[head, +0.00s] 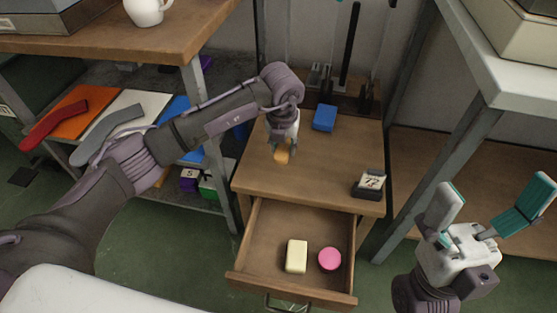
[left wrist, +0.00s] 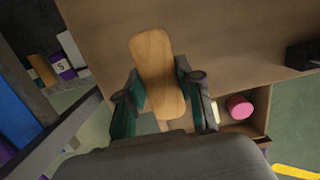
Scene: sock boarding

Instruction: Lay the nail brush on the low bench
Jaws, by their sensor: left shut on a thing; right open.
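The nail brush (left wrist: 157,75), with a tan wooden back, is held between the fingers of my left gripper (left wrist: 160,100) in the left wrist view. In the head view the brush (head: 282,157) shows as a small orange-tan piece below my left gripper (head: 283,143), over the top of the low wooden bench (head: 255,175). I cannot tell whether it touches the surface. My right gripper (head: 490,215) is open and empty at the lower right, apart from the bench.
A blue block (head: 324,118) and a dark calendar block (head: 369,183) stand on the bench top. Its open drawer (head: 263,235) holds a cream bar (head: 297,256) and a pink round piece (head: 329,259). A grey-legged table (head: 480,110) stands to the right. The middle of the bench top is clear.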

